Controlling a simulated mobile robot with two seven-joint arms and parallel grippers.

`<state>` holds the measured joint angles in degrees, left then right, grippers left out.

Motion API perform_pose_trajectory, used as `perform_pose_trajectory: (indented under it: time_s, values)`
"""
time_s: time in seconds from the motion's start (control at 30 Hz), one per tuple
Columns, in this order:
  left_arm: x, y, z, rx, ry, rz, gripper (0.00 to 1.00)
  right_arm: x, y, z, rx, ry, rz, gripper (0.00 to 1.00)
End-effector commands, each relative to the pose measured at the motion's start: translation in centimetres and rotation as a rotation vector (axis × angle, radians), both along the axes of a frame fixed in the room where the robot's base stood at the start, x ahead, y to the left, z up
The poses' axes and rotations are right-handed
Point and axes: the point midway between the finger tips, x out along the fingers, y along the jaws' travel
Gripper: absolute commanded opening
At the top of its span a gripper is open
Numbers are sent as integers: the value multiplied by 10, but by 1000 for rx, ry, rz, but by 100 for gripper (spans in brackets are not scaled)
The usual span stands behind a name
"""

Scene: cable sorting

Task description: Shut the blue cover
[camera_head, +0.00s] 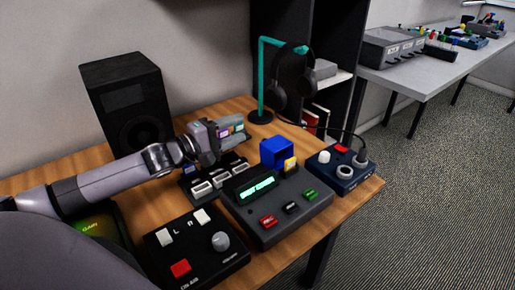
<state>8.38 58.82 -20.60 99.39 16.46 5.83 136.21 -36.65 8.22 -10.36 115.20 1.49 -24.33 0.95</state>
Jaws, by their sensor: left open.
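The blue cover (276,151) stands up at the back right of a dark grey device (310,207) with a lit green display. It looks raised, with its hollow side showing. My right gripper is not in view.
A black control box (196,250) is at the front. A dark blue box (344,172) with knobs and a cable is at the right, near the table edge. A teal headphone stand (261,85) and a black speaker (128,100) stand behind.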

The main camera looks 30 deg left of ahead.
Motion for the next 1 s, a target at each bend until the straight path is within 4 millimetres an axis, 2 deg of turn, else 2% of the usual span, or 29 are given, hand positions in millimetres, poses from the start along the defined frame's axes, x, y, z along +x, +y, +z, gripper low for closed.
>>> perform_pose_trajectory:
  time_s: [0.17,0.47,0.53,1.0]
  values:
    - [0,0,-19,-2,2,2,47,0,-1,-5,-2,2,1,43]
    - [0,0,-84,-3,4,3,47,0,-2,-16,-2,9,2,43]
    - [8,-3,-79,-1,-5,0,47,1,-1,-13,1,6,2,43]
    - [59,-24,-80,0,-1,1,47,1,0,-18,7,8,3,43]
